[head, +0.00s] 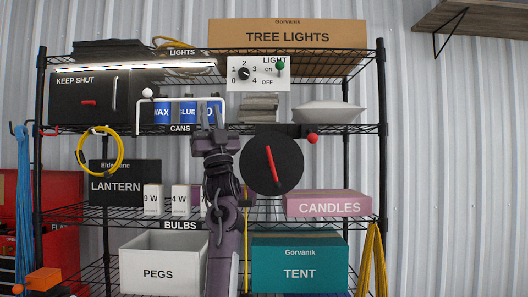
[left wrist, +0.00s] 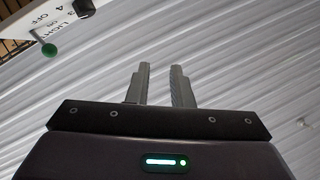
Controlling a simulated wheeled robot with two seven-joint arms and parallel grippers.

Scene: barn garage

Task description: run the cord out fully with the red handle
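A black disc (head: 288,150) with a long red handle (head: 270,164) across its face hangs in front of the middle of the rack. The handle slants, upper end to the left. A thin yellow cord (head: 246,262) hangs below, partly hidden by my arm; I cannot tell whether it joins the disc. My left gripper (head: 212,116) points up in front of the cans, left of the disc and not touching the handle. In the left wrist view my left gripper (left wrist: 161,86) has its fingers apart with nothing between them. My right gripper is not in view.
A control panel (head: 256,88) with a dial and green-knobbed lever is above the disc. A red ball knob (head: 312,138) is right of it.

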